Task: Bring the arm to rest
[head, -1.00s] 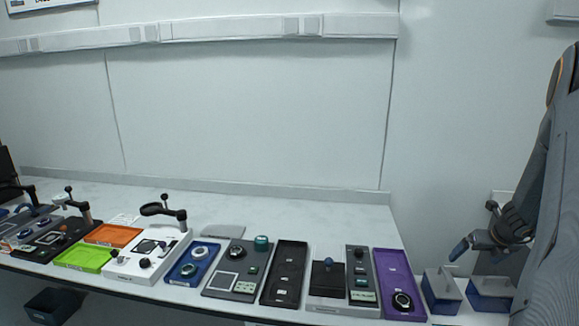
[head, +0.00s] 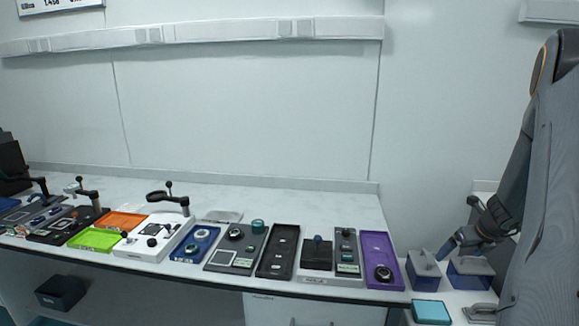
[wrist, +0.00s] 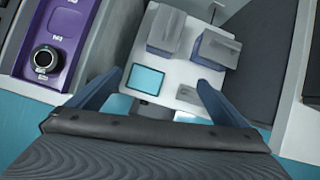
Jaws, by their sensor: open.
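My gripper (head: 451,244) is at the right in the head view, at the end of my arm. Its blue fingers show close to two blue-and-grey boxes, a left one (head: 424,272) and a right one (head: 468,274). In the wrist view my gripper (wrist: 160,77) is open, with its two blue fingers apart and nothing between them. Past the fingers lie a turquoise square pad (wrist: 146,79) and the pale side stand's top. Whether the fingers touch a box cannot be told from the head view.
A long bench (head: 285,186) carries several trays and devices. A purple tray (head: 377,246) with a black round knob is at its right end, left of my gripper. The turquoise pad (head: 431,312) and a grey handled block (head: 481,313) lie in front of the boxes.

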